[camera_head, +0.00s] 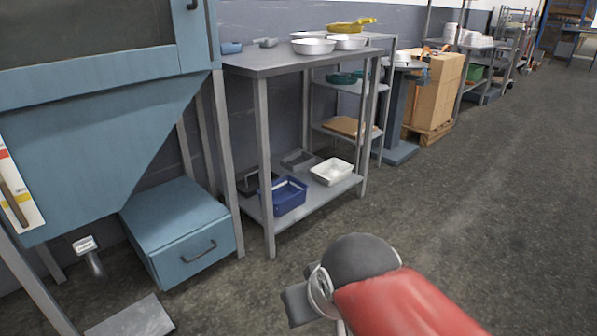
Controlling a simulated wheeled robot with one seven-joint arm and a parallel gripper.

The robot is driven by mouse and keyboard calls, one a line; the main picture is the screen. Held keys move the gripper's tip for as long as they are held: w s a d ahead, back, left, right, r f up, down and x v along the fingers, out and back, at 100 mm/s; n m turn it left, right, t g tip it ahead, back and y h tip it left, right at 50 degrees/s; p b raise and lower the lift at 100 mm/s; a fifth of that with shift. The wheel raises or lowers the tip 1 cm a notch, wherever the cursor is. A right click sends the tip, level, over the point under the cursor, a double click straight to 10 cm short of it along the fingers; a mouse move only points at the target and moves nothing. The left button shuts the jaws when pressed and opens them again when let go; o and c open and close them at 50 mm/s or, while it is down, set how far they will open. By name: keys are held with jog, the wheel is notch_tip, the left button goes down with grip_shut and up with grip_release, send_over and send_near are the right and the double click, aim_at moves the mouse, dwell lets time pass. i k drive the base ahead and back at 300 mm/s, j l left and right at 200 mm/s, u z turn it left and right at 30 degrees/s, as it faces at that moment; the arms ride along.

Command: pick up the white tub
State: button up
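The white tub (331,171) is a shallow open container on the lower shelf (310,207) of a grey metal table. It stands at the right part of that shelf, just right of a blue tub. My arm comes in from the bottom right, with a red link and a dark rounded joint. The arm is well in front of the table, apart from the white tub. My gripper's fingers do not show in this view.
A blue tub (283,195) and a dark tray share the lower shelf. Table legs and the table top (285,58), bearing pans, frame the shelf. A blue drawer box (180,232) stands left. The floor (450,190) at right is clear.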

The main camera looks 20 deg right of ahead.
aim_at(330, 173)
jog(key=i+l+u, duration=0.1)
jog(key=i+l, duration=0.2)
jog(key=i+l+u, duration=0.15)
jog(key=i+l, duration=0.15)
jog(key=i+l+u, duration=0.1)
jog(key=i+l, duration=0.15)
jog(key=l, duration=0.2)
jog(key=i+l+u, duration=0.15)
jog(key=l, duration=0.25)
jog(key=i+l+u, duration=0.1)
jog(key=i+l, duration=0.45)
jog(key=l, duration=0.2)
jog(key=i+l, duration=0.25)
jog(key=l, duration=0.2)
jog(key=i+l, duration=0.2)
jog(key=l, duration=0.2)
jog(key=i+l, duration=0.25)
jog(key=l, duration=0.2)
